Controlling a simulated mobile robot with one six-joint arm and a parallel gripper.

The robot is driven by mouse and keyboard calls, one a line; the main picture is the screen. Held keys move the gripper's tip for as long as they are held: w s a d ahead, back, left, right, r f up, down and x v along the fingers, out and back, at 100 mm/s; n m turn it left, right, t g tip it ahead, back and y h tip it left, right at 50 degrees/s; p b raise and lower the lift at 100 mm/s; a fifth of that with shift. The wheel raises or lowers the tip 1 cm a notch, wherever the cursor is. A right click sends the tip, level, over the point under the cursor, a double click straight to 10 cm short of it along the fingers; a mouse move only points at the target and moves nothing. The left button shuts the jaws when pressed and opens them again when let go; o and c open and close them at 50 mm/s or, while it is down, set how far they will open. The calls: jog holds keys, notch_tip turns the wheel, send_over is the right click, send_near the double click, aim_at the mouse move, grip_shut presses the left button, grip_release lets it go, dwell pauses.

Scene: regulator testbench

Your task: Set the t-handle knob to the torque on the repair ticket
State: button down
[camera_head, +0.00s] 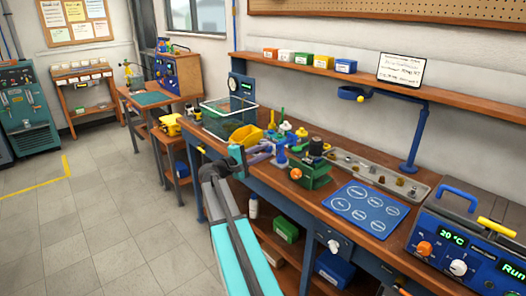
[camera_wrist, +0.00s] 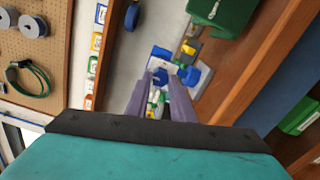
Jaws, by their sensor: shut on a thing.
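My gripper (camera_head: 266,152) has purple fingers and reaches over the workbench from the left. In the wrist view my gripper (camera_wrist: 159,84) has its fingertips close together at a small blue part (camera_wrist: 160,76), which looks like the t-handle knob. The fingers hide much of it, and no scale on it can be read. A blue upright fitting (camera_head: 282,151) stands just right of the fingers in the head view. A white card with handwriting (camera_head: 401,70), perhaps the repair ticket, leans on the shelf; its text is too small to read.
A green vise-like fixture (camera_head: 309,174) stands close on the right of my gripper; it also shows in the wrist view (camera_wrist: 224,14). A blue mat (camera_head: 365,208) and parts tray (camera_head: 378,174) are to the right.

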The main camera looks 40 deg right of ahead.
jog(key=shift+n, duration=0.3)
jog(key=c, duration=1.5)
grip_release()
jog(key=shift+a, duration=0.15)
jog(key=a, duration=0.4)
jog(key=a+b, duration=0.1)
jog(key=a, duration=0.4)
jog(key=w+a+b, duration=0.1)
jog(key=a, duration=0.3)
jog(key=shift+a, duration=0.25)
